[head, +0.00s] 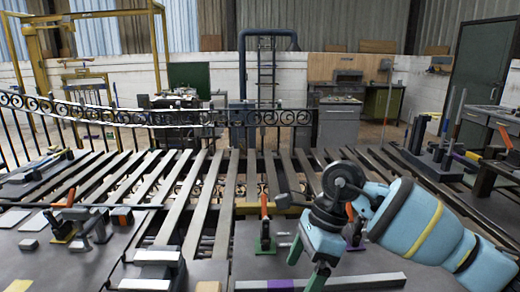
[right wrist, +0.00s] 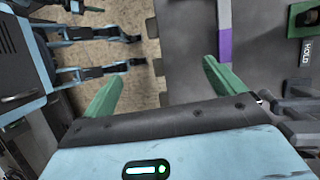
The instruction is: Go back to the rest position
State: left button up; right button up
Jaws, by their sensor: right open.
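My right arm comes in from the right in the head view, bent over the front right of the bench. Its gripper (head: 308,264) points down, with green fingers spread. In the right wrist view the two green fingers of the right gripper (right wrist: 160,85) stand wide apart with nothing between them. Bare floor and the edge of the dark bench top show beyond them. My left gripper does not show clearly in either view.
A slatted bench (head: 230,195) fills the front. A grey bar with a purple part (right wrist: 224,45) lies near the right gripper. Orange-handled clamps stand at left (head: 70,195) and centre (head: 264,225). A black scroll gate (head: 180,117) stands behind.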

jog(key=s+a+f+m+g+y+p, duration=0.1)
jog(key=s+a+m+y, duration=0.9)
jog(key=a+y, duration=0.45)
jog(key=s+d+f+m+t+h+p, duration=0.1)
jog(key=d+f+m+t+h, duration=0.6)
jog(key=m, duration=1)
jog(key=s+d+f+m+t+h, duration=0.1)
jog(key=d+f+m+t+h, duration=0.3)
jog(key=d+f+m+t, duration=0.85)
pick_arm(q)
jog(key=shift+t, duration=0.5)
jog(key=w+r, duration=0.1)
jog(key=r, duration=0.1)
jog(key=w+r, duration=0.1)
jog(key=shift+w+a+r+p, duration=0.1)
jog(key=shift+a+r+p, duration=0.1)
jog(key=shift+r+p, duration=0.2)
pick_arm(e)
jog(key=s+d+f+m+g+h, duration=0.2)
jog(key=s+f+m, duration=0.4)
jog(key=s, duration=0.4)
jog(key=s+d+f+m+g+h, duration=0.3)
jog(key=s+d+f+m+g, duration=0.2)
jog(key=s, duration=0.5)
notch_tip(320, 180, down, 3)
jog(key=shift+s+d+f+m, duration=0.15)
jog(key=shift+s+d+m, duration=0.05)
jog(key=shift+m, duration=0.85)
